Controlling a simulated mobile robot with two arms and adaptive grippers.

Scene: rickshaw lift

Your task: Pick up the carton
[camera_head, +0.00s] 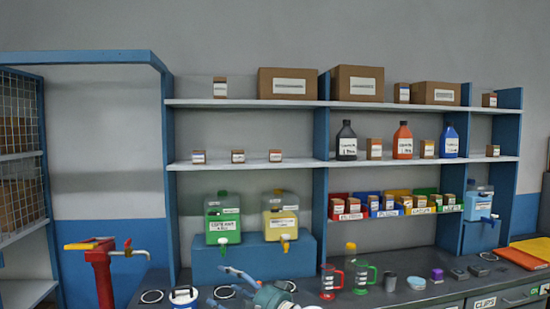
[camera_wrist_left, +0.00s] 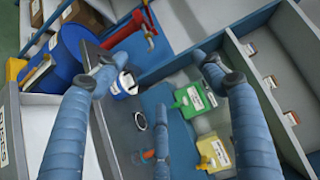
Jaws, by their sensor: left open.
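Several brown cartons stand on the wall shelves, and I cannot tell which one the task means. Large cartons (camera_head: 288,84) (camera_head: 358,84) (camera_head: 436,94) sit on the top shelf, with smaller ones (camera_head: 220,87) (camera_head: 402,93) (camera_head: 489,100) among them. Small cartons (camera_head: 199,157) (camera_head: 238,156) (camera_head: 275,156) stand on the middle shelf at left; small boxes also show at right in the left wrist view (camera_wrist_left: 291,118). My left gripper (camera_head: 225,288) is open and empty, low over the bench, well below the shelves. Its spread blue fingers show in the left wrist view (camera_wrist_left: 160,75). My right gripper is not in view.
A green jug (camera_head: 222,222) and yellow jug (camera_head: 280,222) stand on a blue riser (camera_head: 250,262) behind my left gripper. Red and green measuring cups (camera_head: 331,282) (camera_head: 365,278) stand to its right. A red stand with a tap (camera_head: 103,270) is at left.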

